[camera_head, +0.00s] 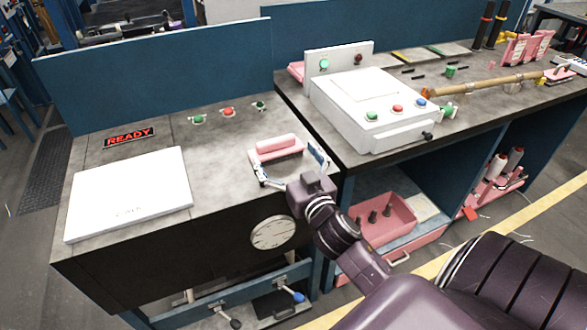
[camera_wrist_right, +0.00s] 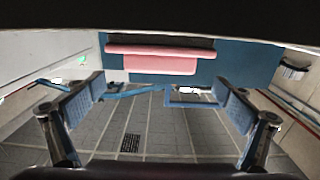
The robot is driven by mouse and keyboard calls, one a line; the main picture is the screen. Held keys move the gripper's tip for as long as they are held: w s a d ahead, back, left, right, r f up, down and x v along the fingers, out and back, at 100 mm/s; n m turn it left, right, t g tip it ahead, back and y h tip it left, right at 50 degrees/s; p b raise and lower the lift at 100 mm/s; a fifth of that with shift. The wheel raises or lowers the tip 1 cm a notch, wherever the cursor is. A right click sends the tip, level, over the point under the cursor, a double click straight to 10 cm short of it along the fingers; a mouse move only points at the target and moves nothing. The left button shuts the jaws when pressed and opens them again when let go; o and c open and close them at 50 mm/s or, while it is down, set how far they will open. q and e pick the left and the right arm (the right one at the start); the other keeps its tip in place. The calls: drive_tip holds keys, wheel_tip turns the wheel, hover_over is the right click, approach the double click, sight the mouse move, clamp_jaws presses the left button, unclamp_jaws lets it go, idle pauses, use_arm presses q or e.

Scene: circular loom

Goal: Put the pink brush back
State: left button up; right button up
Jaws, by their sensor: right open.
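The pink brush (camera_head: 277,143) shows as a pink bar at the right end of the grey left worktop, with a paler pink part below it. It also shows in the right wrist view (camera_wrist_right: 160,63), beyond the fingertips. My right gripper (camera_head: 289,164) is open over the worktop's front right corner, its fingers spread to either side of the brush's near side. The right wrist view shows both fingers (camera_wrist_right: 158,92) apart with nothing between the pads. I cannot tell whether either finger touches the brush. My left gripper is not in view.
A white panel (camera_head: 128,194) and a READY sign (camera_head: 129,137) are on the left worktop, with several coloured buttons (camera_head: 229,112) behind. A white control box (camera_head: 372,107) stands on the right bench. A pink bin (camera_head: 397,217) sits below. A blue partition (camera_head: 150,75) closes the back.

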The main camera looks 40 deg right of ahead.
drive_tip(key=v, duration=0.6)
drive_tip(key=shift+b, duration=0.4)
drive_tip(key=shift+a, duration=0.1)
